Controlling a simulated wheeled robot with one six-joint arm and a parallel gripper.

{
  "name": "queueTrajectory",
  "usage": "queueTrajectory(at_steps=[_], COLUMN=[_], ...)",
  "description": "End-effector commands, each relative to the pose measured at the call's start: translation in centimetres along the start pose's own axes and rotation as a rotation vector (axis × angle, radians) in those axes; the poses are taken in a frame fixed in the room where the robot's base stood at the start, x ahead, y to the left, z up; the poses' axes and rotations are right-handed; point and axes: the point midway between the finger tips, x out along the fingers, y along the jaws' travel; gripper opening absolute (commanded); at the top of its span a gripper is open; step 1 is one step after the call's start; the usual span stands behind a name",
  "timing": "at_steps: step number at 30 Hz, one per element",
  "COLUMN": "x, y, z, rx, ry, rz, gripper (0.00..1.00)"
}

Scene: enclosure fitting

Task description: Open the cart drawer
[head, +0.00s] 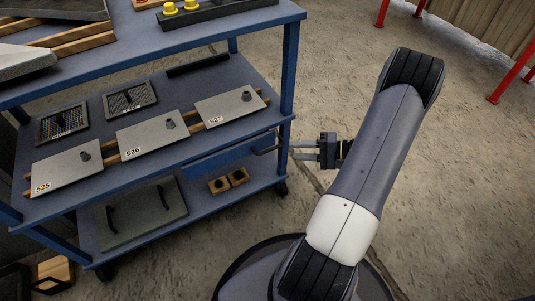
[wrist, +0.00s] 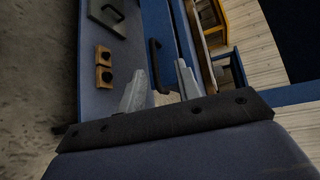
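The blue cart (head: 292,70) stands at the left in the head view. Its blue drawer (head: 222,157) sits under the middle shelf and looks closed, though its front is seen at a slant. A black bar handle (wrist: 155,62) stands on the blue drawer front in the wrist view. It shows as a dark bar (head: 266,150) beside the cart post in the head view. My gripper (head: 296,151) is open and empty at the cart's right side, pointing at the handle. In the wrist view the handle lies ahead, between the lines of my two fingers (wrist: 162,80), apparently untouched.
Plates marked 525, 526 and 527 (head: 228,107) lie on wooden strips on the middle shelf. The lower shelf holds a grey panel with black handles (head: 140,213) and two small wooden blocks (head: 228,181). A cart post (head: 285,150) is close to my fingers. The floor (head: 450,200) at right is clear.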

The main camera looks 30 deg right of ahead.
Motion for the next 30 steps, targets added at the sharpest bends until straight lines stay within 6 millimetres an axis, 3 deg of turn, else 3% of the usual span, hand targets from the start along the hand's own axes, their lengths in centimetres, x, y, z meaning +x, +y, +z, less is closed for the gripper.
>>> queueTrajectory(at_steps=[1, 2, 8, 21, 30], x=[-0.4, -0.6, -0.5, 7.1, 9.6], y=[1.6, 2.0, 2.7, 2.3, 1.9], z=[-0.7, -0.9, -1.6, -2.0, -2.2], rx=[0.0, 0.0, -0.008, -0.007, -0.007], ry=[0.027, 0.038, 0.066, 0.061, 0.065], rz=[-0.025, -0.037, -0.067, -0.064, -0.065], gripper=[0.33, 0.33, 0.33, 0.33, 0.33])
